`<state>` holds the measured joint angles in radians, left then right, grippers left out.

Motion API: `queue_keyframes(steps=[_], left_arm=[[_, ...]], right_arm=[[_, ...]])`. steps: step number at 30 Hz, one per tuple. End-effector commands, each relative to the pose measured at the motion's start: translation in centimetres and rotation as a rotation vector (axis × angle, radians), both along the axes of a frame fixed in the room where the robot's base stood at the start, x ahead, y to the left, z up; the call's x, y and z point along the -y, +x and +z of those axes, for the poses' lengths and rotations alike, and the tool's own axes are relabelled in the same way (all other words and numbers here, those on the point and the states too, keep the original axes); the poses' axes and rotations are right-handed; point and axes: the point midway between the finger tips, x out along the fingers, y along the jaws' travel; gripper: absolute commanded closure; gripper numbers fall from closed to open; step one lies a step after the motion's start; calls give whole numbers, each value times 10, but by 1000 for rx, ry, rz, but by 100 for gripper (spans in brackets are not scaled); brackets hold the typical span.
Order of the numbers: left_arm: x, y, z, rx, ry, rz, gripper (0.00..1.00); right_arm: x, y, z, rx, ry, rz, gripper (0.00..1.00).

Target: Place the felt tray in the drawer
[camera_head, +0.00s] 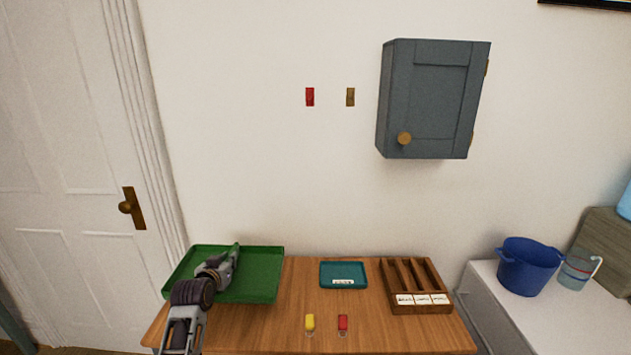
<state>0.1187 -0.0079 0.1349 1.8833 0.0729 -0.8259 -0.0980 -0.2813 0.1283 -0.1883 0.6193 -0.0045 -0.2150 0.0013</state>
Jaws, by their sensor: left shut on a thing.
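A wide green tray (262,277), which I take for the felt tray, is at the left end of the wooden table. Its left side reaches about the table's left edge. I cannot tell whether it rests on the table or is slightly raised. My left gripper (234,259) is over the middle of the tray, shut on what looks like a thin upright green part of it. The wrist hides part of the tray floor. My right gripper is not in view. No drawer can be made out in this view.
A grey cabinet (430,100) hangs above, shut. A blue bucket (527,268) stands right.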

Motion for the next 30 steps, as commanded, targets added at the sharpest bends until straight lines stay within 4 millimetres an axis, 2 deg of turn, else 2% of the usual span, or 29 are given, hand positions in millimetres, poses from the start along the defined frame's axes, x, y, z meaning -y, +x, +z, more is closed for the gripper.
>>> queue_keyframes(steps=[8, 16, 21, 30], left_arm=[[-6, 4, 49, 8, 0, 30, 100], [6, 0, 97, 6, 0, 27, 100], [19, -9, 123, 5, -1, 19, 100], [40, -30, 139, 0, -2, -1, 100]], right_arm=[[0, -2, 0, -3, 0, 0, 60], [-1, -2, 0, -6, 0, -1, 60], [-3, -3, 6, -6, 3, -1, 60], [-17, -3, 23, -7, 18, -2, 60]])
